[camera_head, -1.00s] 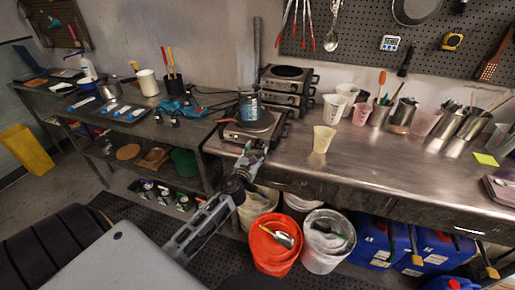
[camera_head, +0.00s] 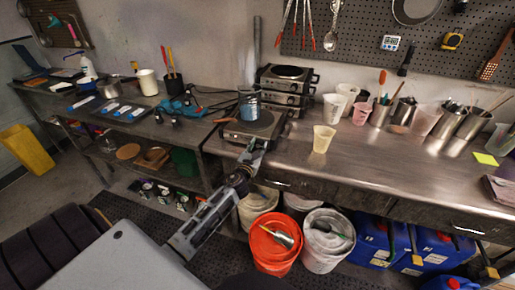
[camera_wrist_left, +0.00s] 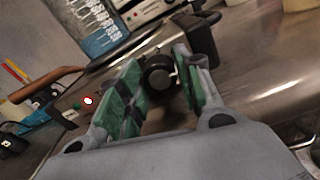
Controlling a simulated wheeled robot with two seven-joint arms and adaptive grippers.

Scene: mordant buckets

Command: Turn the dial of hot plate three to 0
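A single hot plate (camera_head: 262,124) stands at the left end of the steel workbench, with a glass vessel holding something blue (camera_head: 249,105) on it. Its black round dial (camera_wrist_left: 158,73) shows in the left wrist view, on the plate's front. My left gripper (camera_head: 252,153) is at the front of this hot plate. In the left wrist view, its green-padded fingers (camera_wrist_left: 158,88) are apart, one on each side of the dial. I cannot tell whether they touch it. The dial's setting is not readable. My right gripper is not in view.
Stacked hot plates (camera_head: 288,88) stand behind. In the left wrist view, a wooden handle (camera_wrist_left: 48,85) and a small lit lamp (camera_wrist_left: 88,101) are left of the fingers, and a black block (camera_wrist_left: 203,40) is right. A beige cup (camera_head: 323,139) stands on the bench. Buckets (camera_head: 275,243) sit below.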

